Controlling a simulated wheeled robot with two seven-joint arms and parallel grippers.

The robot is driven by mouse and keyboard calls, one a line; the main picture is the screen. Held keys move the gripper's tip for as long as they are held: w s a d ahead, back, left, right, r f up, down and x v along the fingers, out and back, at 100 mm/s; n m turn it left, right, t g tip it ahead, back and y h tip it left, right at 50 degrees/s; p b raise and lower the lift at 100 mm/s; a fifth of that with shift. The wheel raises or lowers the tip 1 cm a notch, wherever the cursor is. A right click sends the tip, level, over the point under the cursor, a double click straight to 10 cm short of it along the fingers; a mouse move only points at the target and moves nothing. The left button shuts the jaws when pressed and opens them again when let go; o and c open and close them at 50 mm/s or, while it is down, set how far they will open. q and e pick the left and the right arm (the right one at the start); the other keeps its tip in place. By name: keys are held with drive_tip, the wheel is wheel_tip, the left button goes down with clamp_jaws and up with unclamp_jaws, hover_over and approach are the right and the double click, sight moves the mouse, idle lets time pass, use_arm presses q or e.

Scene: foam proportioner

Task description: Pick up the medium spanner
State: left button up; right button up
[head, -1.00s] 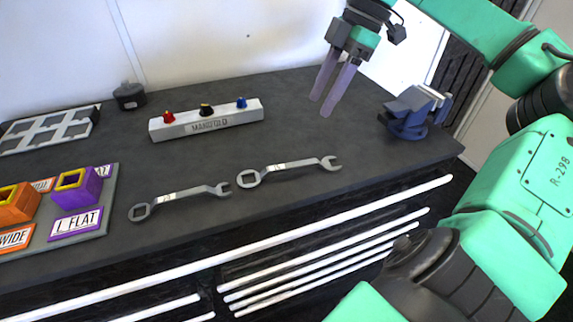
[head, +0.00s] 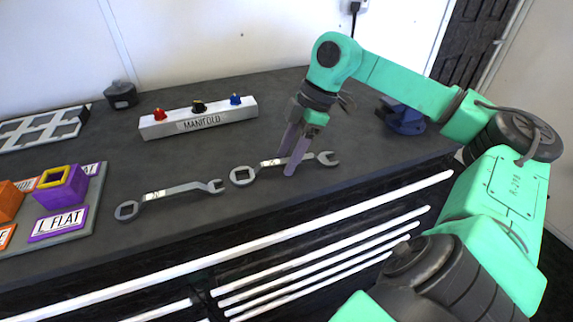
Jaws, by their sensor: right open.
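Two grey spanners lie on the dark bench top, each with a ring end at left, an open jaw at right and a pale label. One spanner (head: 171,193) lies to the left. The other spanner (head: 246,175) lies to its right. The label lettering is too small to tell which is the medium one. My right gripper (head: 291,163) is open, pointing down over the handle of the right-hand spanner. Its fingers hide part of that handle. I cannot tell whether they touch it. My left gripper is not in view.
A white manifold block (head: 199,120) with red, black and blue knobs stands behind the spanners. A purple block (head: 62,187) sits on a labelled board at left. A blue vise (head: 404,117) stands at the right, behind my arm. The bench's front edge is close to the spanners.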

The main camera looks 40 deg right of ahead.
drive_tip(key=shift+s+r, duration=0.1)
clamp_jaws()
wheel_tip(320, 180, up, 10)
drive_tip(key=p, duration=0.7)
